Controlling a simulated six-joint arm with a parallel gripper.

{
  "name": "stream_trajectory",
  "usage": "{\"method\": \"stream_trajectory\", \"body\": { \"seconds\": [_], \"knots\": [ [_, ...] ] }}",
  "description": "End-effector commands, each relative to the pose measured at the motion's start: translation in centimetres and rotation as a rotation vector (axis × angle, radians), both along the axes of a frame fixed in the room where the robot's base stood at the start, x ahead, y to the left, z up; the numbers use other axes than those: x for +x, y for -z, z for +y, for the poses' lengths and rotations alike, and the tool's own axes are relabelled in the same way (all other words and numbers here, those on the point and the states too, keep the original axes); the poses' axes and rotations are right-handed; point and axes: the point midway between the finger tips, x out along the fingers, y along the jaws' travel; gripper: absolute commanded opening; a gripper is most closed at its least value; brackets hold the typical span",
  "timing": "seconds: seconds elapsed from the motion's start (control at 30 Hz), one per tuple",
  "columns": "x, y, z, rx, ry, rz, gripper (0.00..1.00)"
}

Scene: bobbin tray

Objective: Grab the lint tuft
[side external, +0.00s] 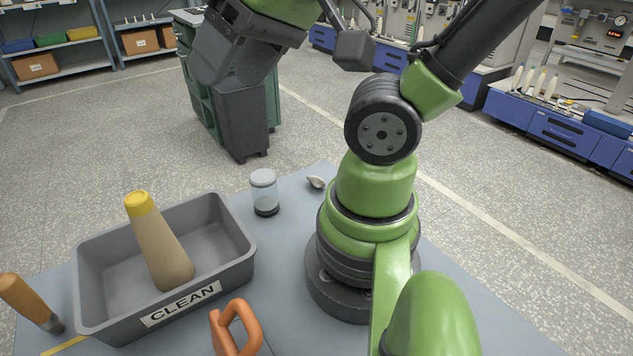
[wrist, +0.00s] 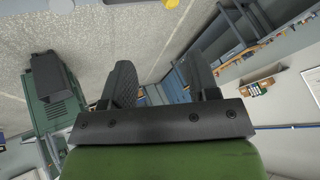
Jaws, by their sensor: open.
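A glass jar (side external: 264,192) stands just left of the tuft. Left of it, a grey tray (side external: 88,291) labelled CLEAN holds a tan cone with a yellow top (side external: 158,245). An orange handle (side external: 237,328) and a wooden-handled tool (side external: 28,300) are near the front.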

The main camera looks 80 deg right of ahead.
Motion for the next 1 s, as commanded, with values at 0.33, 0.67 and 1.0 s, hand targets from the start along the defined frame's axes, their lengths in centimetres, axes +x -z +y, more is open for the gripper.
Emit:
{"method": "stream_trajectory", "body": {
  "seconds": [0.33,0.67,1.0],
  "knots": [
    [3.9,6.7,-10.6,-0.156,0.204,0.284,0.55],
    [-0.9,16.8,-20.3,-0.114,0.288,0.562,0.55],
    [-4.3,21.6,-22.0,-0.053,0.29,0.634,0.55]
  ]
}}
